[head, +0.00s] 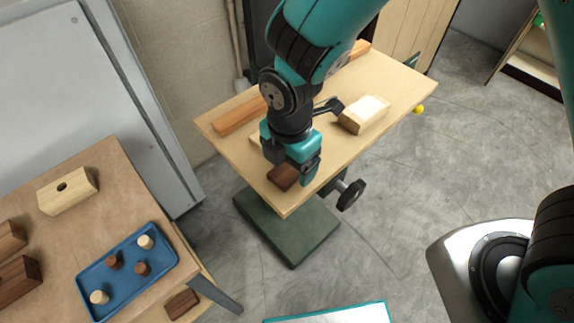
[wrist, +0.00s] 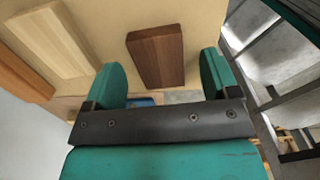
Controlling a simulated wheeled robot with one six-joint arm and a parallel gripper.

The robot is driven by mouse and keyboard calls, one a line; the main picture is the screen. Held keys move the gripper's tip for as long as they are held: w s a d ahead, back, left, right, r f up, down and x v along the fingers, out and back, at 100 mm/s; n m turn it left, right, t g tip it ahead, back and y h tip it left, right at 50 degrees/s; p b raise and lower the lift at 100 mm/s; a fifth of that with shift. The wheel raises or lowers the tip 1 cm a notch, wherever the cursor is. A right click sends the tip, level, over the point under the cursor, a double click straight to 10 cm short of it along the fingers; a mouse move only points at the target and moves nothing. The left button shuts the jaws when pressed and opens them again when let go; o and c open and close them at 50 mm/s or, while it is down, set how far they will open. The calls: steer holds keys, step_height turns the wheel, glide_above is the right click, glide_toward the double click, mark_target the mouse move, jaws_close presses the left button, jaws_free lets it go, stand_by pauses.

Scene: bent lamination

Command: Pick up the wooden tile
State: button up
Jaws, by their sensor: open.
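A dark brown wooden tile (head: 282,177) lies flat on the near end of the light wooden bench, partly hidden by my gripper (head: 293,171) in the head view. In the wrist view the tile (wrist: 156,55) lies beyond the open teal fingers of my gripper (wrist: 161,70), lined up with the gap and a little nearer the left finger. The fingers are apart with nothing held between them. I cannot tell how high the fingertips are above the bench top.
The bench (head: 385,130) also bears a pale block (head: 364,114) and an orange-brown wooden strip (head: 240,116). A black clamp handle (head: 351,195) juts below its front edge. At left, a brown table (head: 90,180) holds a blue tray (head: 128,268) with several small pegs, plus wooden blocks.

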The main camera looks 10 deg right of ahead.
steer(key=shift+f, duration=0.55)
steer(key=c, duration=1)
